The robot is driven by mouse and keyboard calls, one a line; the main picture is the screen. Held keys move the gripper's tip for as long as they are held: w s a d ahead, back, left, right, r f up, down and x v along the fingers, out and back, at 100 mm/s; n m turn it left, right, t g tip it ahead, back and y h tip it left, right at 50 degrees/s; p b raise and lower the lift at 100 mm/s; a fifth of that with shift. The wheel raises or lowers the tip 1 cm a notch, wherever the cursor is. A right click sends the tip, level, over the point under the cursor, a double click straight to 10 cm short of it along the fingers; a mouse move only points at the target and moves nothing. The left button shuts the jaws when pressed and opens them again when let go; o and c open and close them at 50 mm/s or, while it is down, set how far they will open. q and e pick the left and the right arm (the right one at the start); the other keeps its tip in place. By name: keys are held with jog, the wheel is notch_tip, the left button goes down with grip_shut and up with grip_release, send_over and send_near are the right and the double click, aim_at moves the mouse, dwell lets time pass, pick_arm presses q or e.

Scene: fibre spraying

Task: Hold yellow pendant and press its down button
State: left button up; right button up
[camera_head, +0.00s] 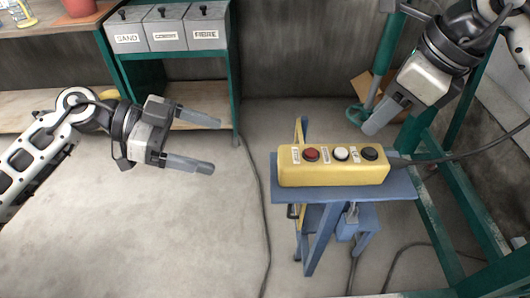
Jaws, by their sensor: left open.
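The yellow pendant (333,176) lies on a small blue stand (402,188), right of the middle in the head view. Its upper face has a red button, a white button and a black button (370,153) in a row, with small labels beside them that are too small to read. A cable leaves its right end. My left gripper (216,144) is open and empty, to the left of the pendant and apart from it. My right gripper (372,130) is above and behind the pendant's right end, its fingers pointing down and left. I cannot tell whether its fingers are apart.
Grey bins (168,29) labelled sand, cement and fibre stand on a green shelf at the back. A green frame (455,190) rises at the right, with a green post behind the pendant. Cables run over the floor.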

aim_at(283, 162)
pick_arm(q)
jog(key=x, duration=1.5)
jog(key=shift+d, duration=0.1)
jog(key=c, duration=1.3)
pick_arm(e)
jog(key=shift+c, duration=0.3)
grip_shut()
